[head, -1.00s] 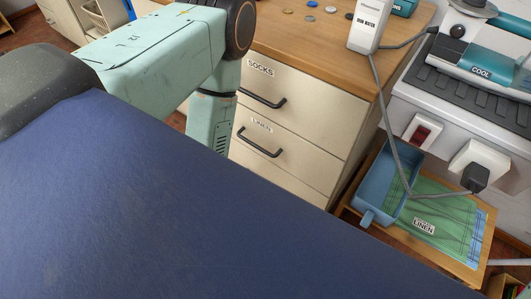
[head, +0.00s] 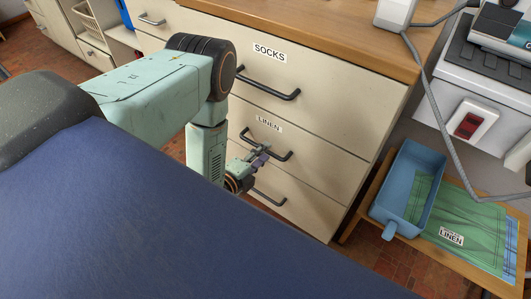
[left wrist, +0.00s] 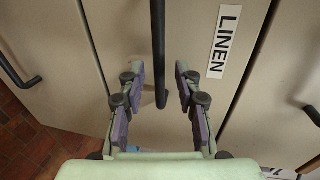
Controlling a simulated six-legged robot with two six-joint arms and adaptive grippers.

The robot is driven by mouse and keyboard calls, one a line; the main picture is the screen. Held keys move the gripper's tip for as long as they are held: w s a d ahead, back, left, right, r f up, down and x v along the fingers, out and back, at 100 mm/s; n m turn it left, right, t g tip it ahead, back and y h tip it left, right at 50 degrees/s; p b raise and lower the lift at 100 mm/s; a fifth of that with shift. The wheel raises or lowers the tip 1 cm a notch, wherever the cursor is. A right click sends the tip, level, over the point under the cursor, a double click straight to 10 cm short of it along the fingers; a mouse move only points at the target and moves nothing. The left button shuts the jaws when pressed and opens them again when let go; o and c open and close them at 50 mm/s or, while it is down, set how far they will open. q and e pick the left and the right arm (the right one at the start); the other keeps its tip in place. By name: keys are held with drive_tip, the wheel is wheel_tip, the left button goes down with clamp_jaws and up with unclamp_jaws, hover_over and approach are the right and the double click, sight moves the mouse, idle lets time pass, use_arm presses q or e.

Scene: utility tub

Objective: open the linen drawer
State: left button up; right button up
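The linen drawer (head: 318,158) is the cream drawer under the socks drawer, with a white LINEN label (head: 268,124) and a black bar handle (head: 284,156). It looks shut, flush with the front. My left gripper (head: 262,152) is at this handle in the head view. In the left wrist view my left gripper (left wrist: 158,68) is open, one finger on each side of the handle (left wrist: 158,30) in the picture. The handle's end shows between the fingers. I cannot tell whether they touch it. My right gripper is not in view.
The socks drawer (head: 325,110) above and another drawer (head: 310,208) below have similar handles. At right, a low wooden stand (head: 372,203) carries a blue tray (head: 418,165) and a green cloth (head: 465,215) labelled LINEN. A grey cable (head: 445,140) hangs above it.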

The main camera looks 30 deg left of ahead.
use_arm(q)
drive_tip(key=shift+b+x, duration=0.3)
drive_tip(key=shift+x, duration=0.85)
drive_tip(key=shift+w, duration=0.1)
clamp_jaws()
